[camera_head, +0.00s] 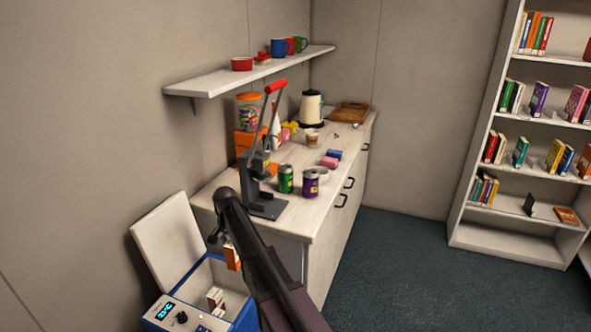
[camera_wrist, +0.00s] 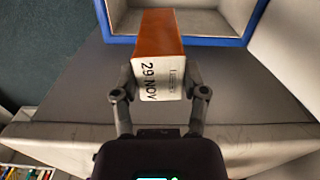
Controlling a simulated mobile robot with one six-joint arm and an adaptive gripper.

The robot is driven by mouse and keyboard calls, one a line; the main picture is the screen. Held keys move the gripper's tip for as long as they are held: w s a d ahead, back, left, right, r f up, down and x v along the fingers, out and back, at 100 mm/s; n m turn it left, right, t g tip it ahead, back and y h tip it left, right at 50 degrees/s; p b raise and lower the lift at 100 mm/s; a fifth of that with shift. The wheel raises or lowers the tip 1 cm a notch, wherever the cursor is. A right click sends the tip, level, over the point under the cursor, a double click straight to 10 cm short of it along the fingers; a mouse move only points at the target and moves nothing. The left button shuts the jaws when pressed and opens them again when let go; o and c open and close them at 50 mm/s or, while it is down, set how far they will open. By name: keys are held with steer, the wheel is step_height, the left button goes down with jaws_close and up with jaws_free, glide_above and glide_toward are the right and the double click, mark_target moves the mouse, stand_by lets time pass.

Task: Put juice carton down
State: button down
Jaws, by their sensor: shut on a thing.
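The juice carton (camera_wrist: 160,38) is orange with a white end that reads "29 NOV" in the wrist view. My gripper (camera_wrist: 160,90) is shut on it near that white end. In the head view the orange carton (camera_head: 232,257) hangs from my gripper (camera_head: 222,238), above the open blue cool box (camera_head: 248,318). The carton is apart from the box floor as far as I can see. In the wrist view the box's blue rim (camera_wrist: 245,43) and pale inside lie beyond the carton. My arm hides part of the box's right side in the head view.
The box's white lid (camera_head: 168,240) stands open against the wall. Small cartons (camera_head: 215,298) lie inside the box. A counter (camera_head: 322,215) behind it holds a lever press (camera_head: 265,185), a green can (camera_head: 286,179) and a purple can (camera_head: 310,183). The floor (camera_head: 400,265) at right is clear.

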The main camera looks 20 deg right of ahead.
step_height(320, 180, up, 22)
steer(key=p, duration=2.1)
steer(key=shift+r, duration=0.2)
